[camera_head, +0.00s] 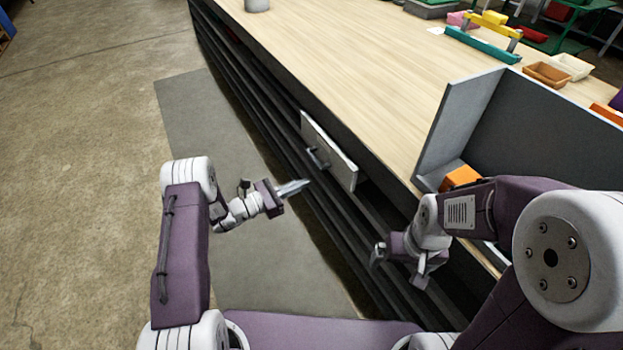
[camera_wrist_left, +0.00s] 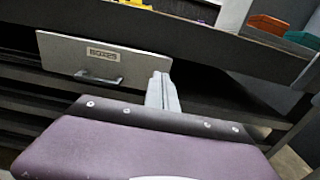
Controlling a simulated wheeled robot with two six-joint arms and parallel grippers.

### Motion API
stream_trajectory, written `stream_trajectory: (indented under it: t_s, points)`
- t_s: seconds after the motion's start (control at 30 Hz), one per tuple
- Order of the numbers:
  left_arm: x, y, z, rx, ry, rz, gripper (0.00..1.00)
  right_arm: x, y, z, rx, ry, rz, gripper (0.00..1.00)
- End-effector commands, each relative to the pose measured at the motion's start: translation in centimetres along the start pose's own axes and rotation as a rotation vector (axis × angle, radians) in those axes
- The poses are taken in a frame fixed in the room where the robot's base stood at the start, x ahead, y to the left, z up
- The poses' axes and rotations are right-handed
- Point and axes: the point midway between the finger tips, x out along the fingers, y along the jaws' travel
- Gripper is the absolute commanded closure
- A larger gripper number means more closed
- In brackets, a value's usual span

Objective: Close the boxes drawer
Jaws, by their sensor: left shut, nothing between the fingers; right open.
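The boxes drawer (camera_head: 330,152) has a pale grey front with a dark bar handle (camera_head: 318,157), under the wooden worktop. In the left wrist view the drawer front (camera_wrist_left: 135,62) carries a small label, too blurred to read surely, above its handle (camera_wrist_left: 98,78). How far the drawer stands out is hard to tell. My left gripper (camera_head: 296,187) is shut and empty, just in front of the drawer and apart from it; its fingers (camera_wrist_left: 162,90) appear near the drawer front's right edge. My right gripper (camera_head: 400,266) is open and empty, low beside the bench to the right.
The long wooden worktop (camera_head: 345,75) overhangs dark open shelves (camera_head: 265,105). A grey panelled box (camera_head: 465,120) stands on it at right, with an orange block (camera_head: 460,178) inside. Trays and a yellow-and-teal rack (camera_head: 485,40) lie farther back. The floor at left (camera_head: 90,120) is clear.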

Motion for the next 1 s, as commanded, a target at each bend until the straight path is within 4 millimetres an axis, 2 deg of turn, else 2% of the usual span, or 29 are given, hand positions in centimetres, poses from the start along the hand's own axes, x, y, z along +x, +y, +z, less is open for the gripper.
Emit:
stream_trajectory:
  t_s: [0.13, 0.23, 0.37, 0.43, 0.5, 0.57, 0.63, 0.7, 0.77, 1.0]
  points:
    - [-0.1, 0.0, -0.1, -0.028, 0.0, -0.001, 1.0, 0.0, 0.0, 0.0, 0.0, 0.0, 0.0, 0.0]
    - [-0.1, 0.0, -0.1, -0.219, 0.004, 0.0, 1.0, 0.0, 0.0, 0.0, 0.0, 0.0, 0.0, 0.0]
    - [-0.1, -0.3, -0.3, -0.724, 0.019, 0.002, 1.0, 0.1, 0.0, 0.0, 0.0, 0.0, 0.0, 0.0]
    - [-0.1, -0.1, -0.7, -1.008, 0.023, 0.004, 1.0, 1.2, 0.0, 0.1, 0.0, 0.0, 0.0, 0.0]
    - [-0.1, 0.2, -1.0, -1.27, 0.025, 0.007, 1.0, 2.8, 0.1, 0.3, 0.0, 0.0, 0.0, 0.0]
    - [-0.1, 0.6, -1.3, -1.462, 0.025, 0.01, 1.0, 4.5, 0.1, 0.5, 0.0, 0.0, 0.0, 0.0]
    - [-0.1, 1.2, -1.9, -1.62, 0.019, 0.01, 1.0, 7.3, 0.1, 0.8, 0.0, 0.0, 0.0, 0.0]
    - [-0.1, 1.6, -1.6, -1.603, 0.01, 0.005, 1.0, 8.9, 0.2, 1.0, 0.0, -0.001, 0.0, 0.0]
    - [-0.1, 1.9, -1.1, -1.581, 0.004, 0.002, 1.0, 9.4, 0.2, 1.0, 0.0, -0.001, 0.0, 0.0]
    - [0.0, 2.1, -0.5, -1.571, 0.001, 0.0, 1.0, 9.2, 0.2, 1.0, 0.0, 0.0, 0.0, 0.0]
